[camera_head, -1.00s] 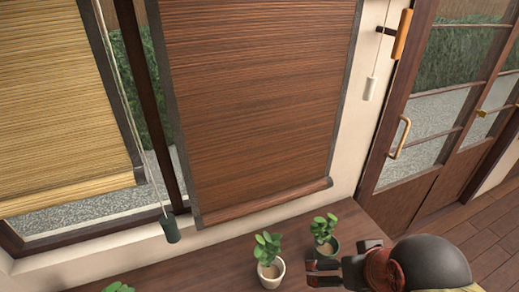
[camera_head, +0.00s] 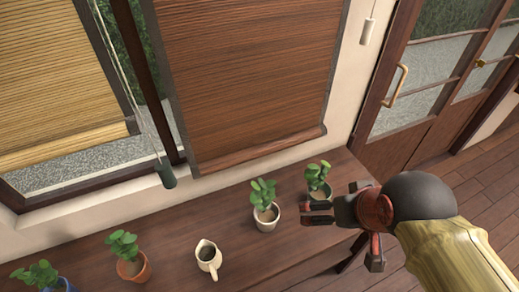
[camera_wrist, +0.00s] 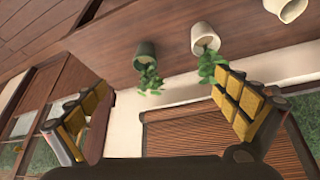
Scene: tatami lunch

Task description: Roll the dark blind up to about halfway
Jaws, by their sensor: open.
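The dark blind (camera_head: 245,75) is reddish brown with grey edges and hangs down almost to the counter in the head view. It also shows in the wrist view (camera_wrist: 185,135). A white pull (camera_head: 368,31) hangs on a cord at its right side. A dark green pull (camera_head: 166,172) hangs on a cord between the dark blind and the light blind (camera_head: 60,80). My gripper (camera_head: 318,212) is low at the right of the counter, beside the right-hand plant. In the wrist view (camera_wrist: 165,115) its yellow-padded fingers are wide apart with nothing between them.
The wooden counter (camera_head: 300,245) holds several potted plants, among them one in a white pot (camera_head: 265,217) and one in a dark green pot (camera_head: 318,193), and a cream jug (camera_head: 208,257). A glazed door with a handle (camera_head: 396,85) stands at the right. The wooden floor (camera_head: 485,200) is clear.

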